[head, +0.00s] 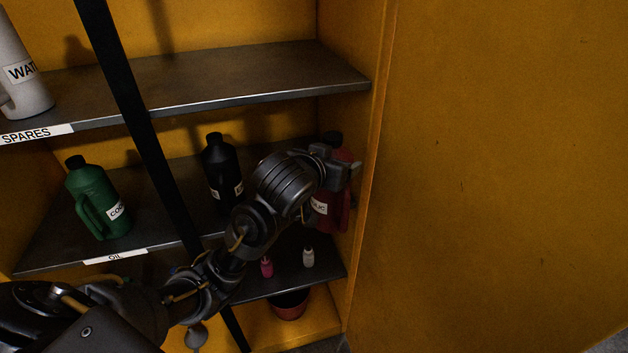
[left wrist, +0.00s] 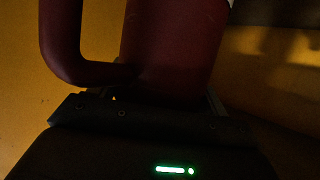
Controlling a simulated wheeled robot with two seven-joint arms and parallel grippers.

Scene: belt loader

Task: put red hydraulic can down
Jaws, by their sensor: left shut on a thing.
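The red hydraulic can (head: 339,213) is upright at the right end of the middle shelf (head: 155,215), close to the cabinet's right side wall. Its black cap and part of its white label show. My left gripper (head: 337,166) is shut on the can's upper part, and my arm hides some of the can. In the left wrist view the dark red can (left wrist: 172,45) and its handle fill the space just past the gripper (left wrist: 150,105). I cannot tell whether the can's base touches the shelf. My right gripper is not in view.
A black bottle (head: 222,172) and a green coolant can (head: 97,200) stand on the same shelf. A white water container (head: 20,75) is on the shelf above. Small pink (head: 266,267) and white (head: 308,257) bottles stand below. A black strap (head: 125,90) crosses the front.

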